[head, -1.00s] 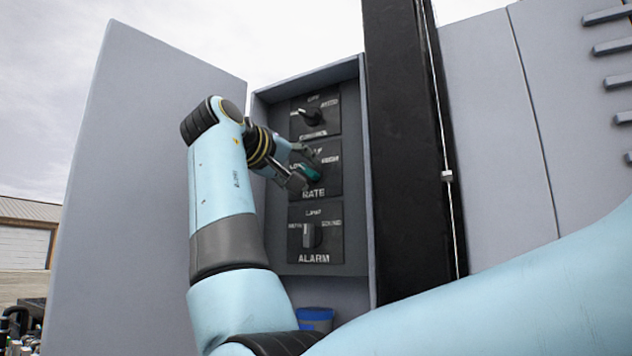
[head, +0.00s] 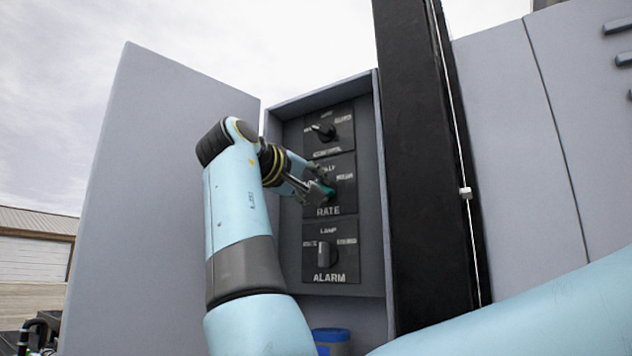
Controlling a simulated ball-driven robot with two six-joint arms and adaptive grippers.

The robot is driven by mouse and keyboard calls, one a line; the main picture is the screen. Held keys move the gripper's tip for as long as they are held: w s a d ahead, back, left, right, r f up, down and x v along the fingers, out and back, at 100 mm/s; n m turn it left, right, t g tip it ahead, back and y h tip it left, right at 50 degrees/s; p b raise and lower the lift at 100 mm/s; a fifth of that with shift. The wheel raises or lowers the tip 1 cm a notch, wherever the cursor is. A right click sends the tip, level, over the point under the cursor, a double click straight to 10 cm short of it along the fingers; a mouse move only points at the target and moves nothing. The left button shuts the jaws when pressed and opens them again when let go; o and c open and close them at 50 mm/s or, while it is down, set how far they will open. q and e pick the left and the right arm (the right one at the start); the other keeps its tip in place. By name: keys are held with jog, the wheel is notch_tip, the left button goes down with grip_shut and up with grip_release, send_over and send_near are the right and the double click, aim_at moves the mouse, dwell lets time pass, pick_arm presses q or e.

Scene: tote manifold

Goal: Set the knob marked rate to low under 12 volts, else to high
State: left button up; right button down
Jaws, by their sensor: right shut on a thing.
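The black panel marked RATE (head: 328,211) is the middle one of three in an open grey cabinet. My right gripper (head: 325,191) is at this panel, shut on the rate knob. The fingers hide most of the knob, so I cannot tell which mark it points to. The label at its right is too blurred to read surely, and the left label is covered. No voltage reading shows in view. My left gripper is not in view.
The control knob (head: 324,131) sits above and the alarm knob (head: 323,255) below, both close to my gripper. The open cabinet door (head: 150,200) stands at the left. A black upright post (head: 430,150) stands at the right. A blue-lidded container (head: 330,336) is below.

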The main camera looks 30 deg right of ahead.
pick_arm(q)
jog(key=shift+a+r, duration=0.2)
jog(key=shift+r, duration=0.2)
pick_arm(e)
jog(key=shift+f+n, duration=0.1)
jog(key=shift+n, duration=0.4)
